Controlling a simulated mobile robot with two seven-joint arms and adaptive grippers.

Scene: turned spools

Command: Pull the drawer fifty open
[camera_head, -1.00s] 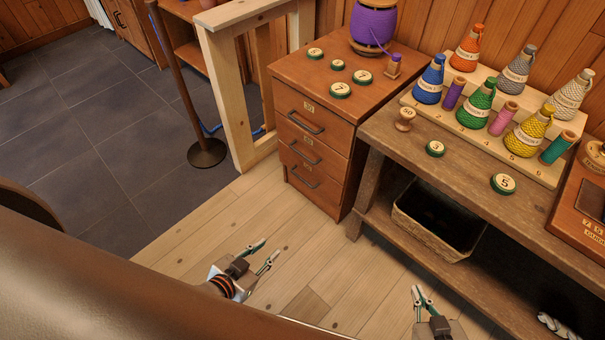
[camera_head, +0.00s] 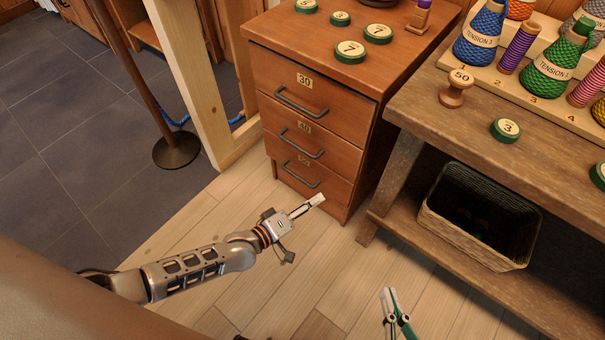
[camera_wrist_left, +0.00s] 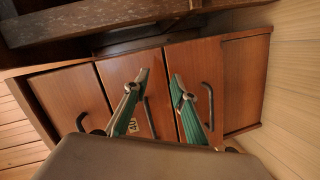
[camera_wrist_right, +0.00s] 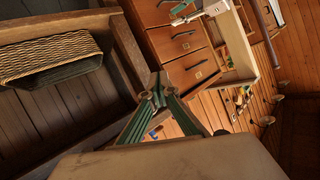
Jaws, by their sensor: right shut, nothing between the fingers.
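Drawer fifty (camera_head: 311,183) is the lowest of three wooden drawers in the cabinet and sits closed, its dark bar handle (camera_head: 300,174) at its front. The left wrist view shows this drawer (camera_wrist_left: 235,85) on the right, turned sideways, with its handle (camera_wrist_left: 209,103) beside my fingers. My left gripper (camera_head: 318,200) is in front of and below the drawer's face, apart from the handle in the head view; the left wrist view shows its fingers (camera_wrist_left: 160,85) spread and empty. My right gripper (camera_head: 387,292) is shut and empty over the floor; its fingertips (camera_wrist_right: 158,82) meet in the right wrist view.
Drawers thirty (camera_head: 308,95) and forty (camera_head: 308,140) above are closed. The workbench (camera_head: 500,130) stands to the right, with a wicker basket (camera_head: 450,230) on its lower shelf. A post with a round base (camera_head: 178,150) stands left. The floor before the cabinet is clear.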

